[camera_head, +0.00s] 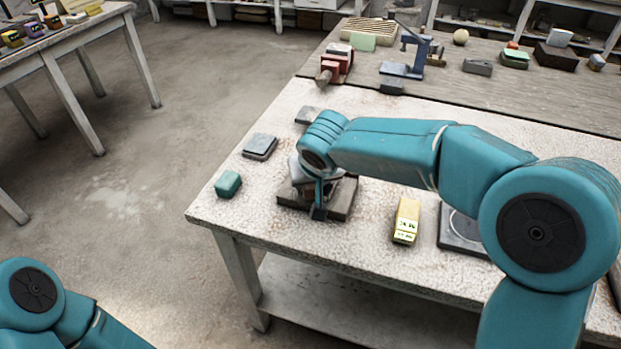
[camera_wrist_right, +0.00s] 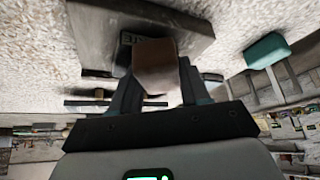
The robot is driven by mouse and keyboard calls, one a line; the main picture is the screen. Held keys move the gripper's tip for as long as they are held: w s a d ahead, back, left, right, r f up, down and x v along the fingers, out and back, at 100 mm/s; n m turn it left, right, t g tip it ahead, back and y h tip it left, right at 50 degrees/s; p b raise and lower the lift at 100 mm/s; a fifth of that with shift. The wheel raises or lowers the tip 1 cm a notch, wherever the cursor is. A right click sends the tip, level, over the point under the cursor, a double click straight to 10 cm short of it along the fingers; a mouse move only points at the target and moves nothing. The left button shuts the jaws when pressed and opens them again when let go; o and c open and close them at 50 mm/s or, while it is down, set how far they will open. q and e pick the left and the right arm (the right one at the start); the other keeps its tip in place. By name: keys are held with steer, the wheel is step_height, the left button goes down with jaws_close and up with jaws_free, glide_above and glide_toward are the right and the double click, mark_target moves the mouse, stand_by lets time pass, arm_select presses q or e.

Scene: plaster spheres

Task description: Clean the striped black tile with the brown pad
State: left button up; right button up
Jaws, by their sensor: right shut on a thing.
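My right gripper (camera_head: 318,212) is low over a dark grey-brown slab (camera_head: 287,198) near the table's left front corner. In the right wrist view the gripper (camera_wrist_right: 157,85) is shut on the brown pad (camera_wrist_right: 155,62), a small block between its fingers. The slab (camera_wrist_right: 90,30) is right behind the pad, and a dark patch with pale marks (camera_wrist_right: 127,40) shows on it. I cannot tell whether the pad touches it. The gripper hides much of the slab in the head view. No clear stripes identify the black tile. My left gripper is out of view.
A teal block (camera_head: 228,184) and a grey block (camera_head: 260,146) lie left of the slab. A yellow box (camera_head: 406,221) and a dark square plate (camera_head: 462,236) lie to its right. A red vise (camera_head: 336,64) and blue press (camera_head: 412,52) stand farther back.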

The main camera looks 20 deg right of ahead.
steer(key=shift+w+p, duration=0.3)
steer(key=shift+w, duration=0.55)
steer(key=shift+w+d+r+p, duration=0.1)
steer(key=shift+w+p, duration=0.25)
steer(key=shift+w, duration=0.6)
steer(key=shift+s+f+b, duration=0.2)
steer(key=shift+s+b, duration=0.55)
steer(key=shift+b, duration=0.1)
steer(key=shift+s, duration=0.25)
steer(key=shift+s+f+b, duration=0.1)
steer(key=shift+s+b, duration=0.45)
steer(key=shift+b, duration=0.2)
steer(key=shift+s, duration=0.25)
steer(key=shift+w+r, duration=0.2)
steer(key=shift+w, duration=0.15)
steer(key=shift+w+f+p, duration=0.1)
steer(key=shift+w+p, duration=0.2)
steer(key=shift+w, duration=0.2)
steer(key=shift+w+p, duration=0.45)
steer(key=shift+w, duration=0.5)
